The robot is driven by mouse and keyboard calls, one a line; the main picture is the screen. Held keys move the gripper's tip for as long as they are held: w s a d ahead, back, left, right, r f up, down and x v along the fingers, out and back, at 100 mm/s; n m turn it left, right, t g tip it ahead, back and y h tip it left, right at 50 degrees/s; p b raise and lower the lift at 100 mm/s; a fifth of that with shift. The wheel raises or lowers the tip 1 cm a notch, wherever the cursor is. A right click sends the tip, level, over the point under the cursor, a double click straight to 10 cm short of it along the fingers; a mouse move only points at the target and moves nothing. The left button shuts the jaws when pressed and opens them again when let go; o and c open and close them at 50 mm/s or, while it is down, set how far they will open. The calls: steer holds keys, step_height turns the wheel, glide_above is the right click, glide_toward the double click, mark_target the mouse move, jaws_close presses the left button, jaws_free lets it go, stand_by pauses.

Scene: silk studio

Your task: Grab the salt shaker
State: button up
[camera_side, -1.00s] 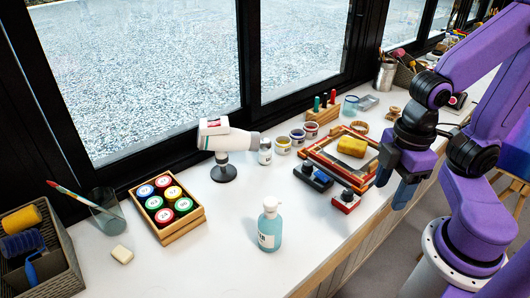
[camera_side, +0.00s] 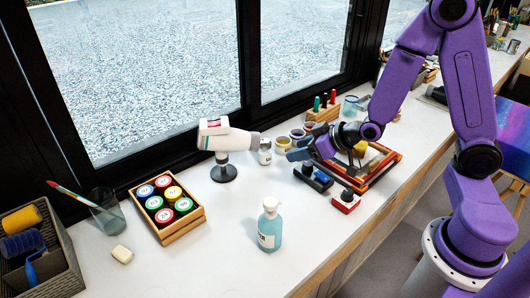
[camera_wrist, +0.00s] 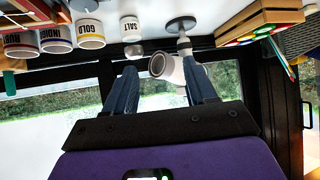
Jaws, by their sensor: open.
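The salt shaker (camera_side: 265,153) is a small white jar on the white counter, just right of the white dryer's nozzle. In the wrist view, which is upside down, the shaker (camera_wrist: 130,29) shows its SALT label beyond the fingertips, nearer the left finger. My gripper (camera_side: 294,152) is to the right of the shaker in the side view, low over the counter and apart from it. Its two blue fingers (camera_wrist: 163,80) are spread with nothing held between them.
The white dryer (camera_side: 229,140) on a black-based stand is close to the shaker, with its nozzle beside it. Ink pots (camera_side: 284,143) stand behind my gripper. A wooden frame (camera_side: 384,163) lies under my arm. A pump bottle (camera_side: 269,228) stands in front; counter around it is clear.

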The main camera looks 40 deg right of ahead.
mark_target(268, 142)
steer(key=shift+w+d+f+m+t+h, duration=0.25)
steer(key=shift+w+f, duration=1.1)
steer(key=shift+w, duration=1.55)
steer(key=shift+w+d+f+m+t, duration=0.15)
steer(key=shift+w+f+t, duration=0.25)
steer(key=shift+w+f, duration=1.75)
steer(key=shift+w+d+f+m+t+h, duration=0.15)
steer(key=shift+w+f+m+t, duration=0.3)
steer(key=shift+w, duration=3.25)
steer(key=shift+f, duration=0.1)
steer(key=c, duration=0.8)
steer(key=shift+c, duration=0.2)
steer(key=shift+s, duration=0.1)
